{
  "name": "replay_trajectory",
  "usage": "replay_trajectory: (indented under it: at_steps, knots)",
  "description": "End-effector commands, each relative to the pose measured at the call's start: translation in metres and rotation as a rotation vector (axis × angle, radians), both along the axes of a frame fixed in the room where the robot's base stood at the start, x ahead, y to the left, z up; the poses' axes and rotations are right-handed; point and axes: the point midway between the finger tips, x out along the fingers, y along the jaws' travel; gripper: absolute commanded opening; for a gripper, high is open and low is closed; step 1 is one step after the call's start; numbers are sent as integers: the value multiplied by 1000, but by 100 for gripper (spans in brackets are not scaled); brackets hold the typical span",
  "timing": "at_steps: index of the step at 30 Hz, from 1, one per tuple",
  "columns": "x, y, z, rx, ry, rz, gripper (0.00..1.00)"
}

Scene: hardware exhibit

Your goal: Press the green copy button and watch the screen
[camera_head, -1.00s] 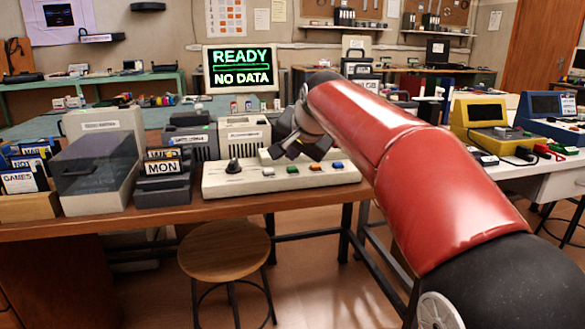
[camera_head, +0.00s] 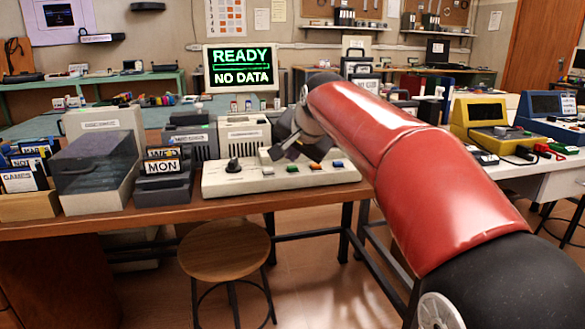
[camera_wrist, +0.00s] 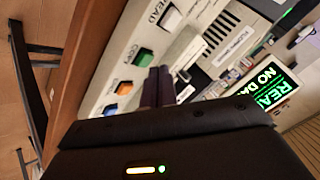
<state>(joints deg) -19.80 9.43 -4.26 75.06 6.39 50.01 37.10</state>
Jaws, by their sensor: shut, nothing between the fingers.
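The green copy button (camera_head: 292,168) sits on a cream control panel (camera_head: 225,186) at the table's front edge. In the wrist view the green button (camera_wrist: 145,57) lies between a pale button (camera_wrist: 170,17) marked READ and an orange button (camera_wrist: 124,87). My gripper (camera_wrist: 160,72) is shut and empty, with its fingertips close beside the green button in that view; I cannot tell whether they touch the panel. In the head view my gripper (camera_head: 293,150) is over the panel's back part. The screen (camera_head: 241,69) reads READY and NO DATA; part of it shows in the wrist view (camera_wrist: 268,88).
A dark knob (camera_head: 233,165) stands on the panel's left. A blue button (camera_head: 338,165) is at its right. A disk box (camera_head: 98,165) and a MON-labelled holder (camera_head: 162,187) stand left. A beige case stands close behind. A stool (camera_head: 224,250) is in front.

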Motion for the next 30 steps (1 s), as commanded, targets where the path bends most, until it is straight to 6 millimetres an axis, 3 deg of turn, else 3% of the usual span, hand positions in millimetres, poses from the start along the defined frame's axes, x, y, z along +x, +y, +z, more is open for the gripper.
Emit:
replay_trajectory:
  at_steps: [30]
  knots:
    - [0, 0, -11, 0, 0, 0, 0]
